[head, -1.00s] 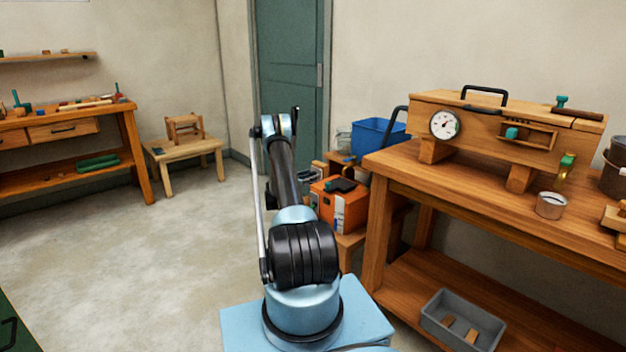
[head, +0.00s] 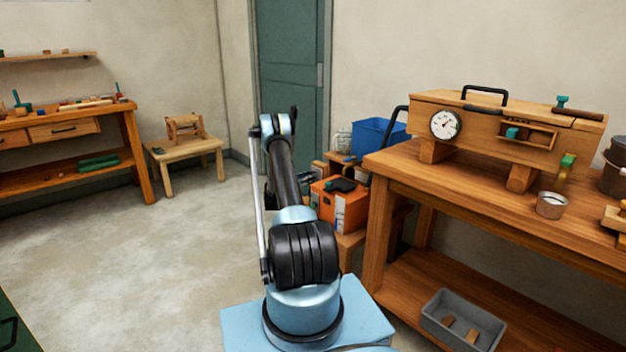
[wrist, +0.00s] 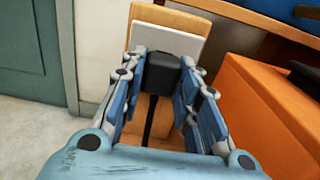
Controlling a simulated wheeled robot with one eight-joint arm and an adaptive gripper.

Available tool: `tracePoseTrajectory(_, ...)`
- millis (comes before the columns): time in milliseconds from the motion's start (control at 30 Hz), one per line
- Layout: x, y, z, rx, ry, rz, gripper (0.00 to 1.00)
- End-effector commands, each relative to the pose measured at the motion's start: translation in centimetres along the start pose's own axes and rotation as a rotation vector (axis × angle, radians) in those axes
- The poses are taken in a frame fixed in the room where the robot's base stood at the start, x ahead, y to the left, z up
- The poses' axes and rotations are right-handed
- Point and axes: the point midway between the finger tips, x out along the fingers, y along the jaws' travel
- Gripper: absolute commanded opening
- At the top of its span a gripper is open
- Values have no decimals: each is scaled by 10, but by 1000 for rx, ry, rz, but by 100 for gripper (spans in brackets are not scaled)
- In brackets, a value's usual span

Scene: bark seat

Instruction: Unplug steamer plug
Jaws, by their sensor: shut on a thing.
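A black plug (wrist: 164,73) with a black cord (wrist: 150,120) sits between the fingers of my gripper (wrist: 166,75) in the wrist view. My gripper is shut on its sides. Behind the plug is a cream plate (wrist: 166,42) on a wooden block (wrist: 180,17). The plug overlaps the plate in this view, and I cannot tell whether its prongs are in the socket. In the head view my arm hides the plug and most of my gripper. A wooden box with a dial, perhaps the steamer (head: 480,128), stands on the right bench.
An orange box (head: 350,212) with a black handle stands close right of my gripper, with a blue bin (head: 378,137) behind it. The wooden bench (head: 400,178) is to the right. A green door (head: 290,70) is behind. The floor at left is open.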

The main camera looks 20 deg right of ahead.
Motion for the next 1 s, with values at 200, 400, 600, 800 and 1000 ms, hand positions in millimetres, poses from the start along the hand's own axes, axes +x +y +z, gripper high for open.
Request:
tracePoseTrajectory(200, -9, 0, 0, 0, 0, 0, 0)
tracePoseTrajectory(400, -17, 0, 0, 0, 0, 0, 0)
tracePoseTrajectory(600, -25, 0, 0, 0, 0, 0, 0)
tracePoseTrajectory(800, -33, 0, 0, 0, 0, 0, 0)
tracePoseTrajectory(1000, -41, 0, 0, 0, 0, 0, 0)
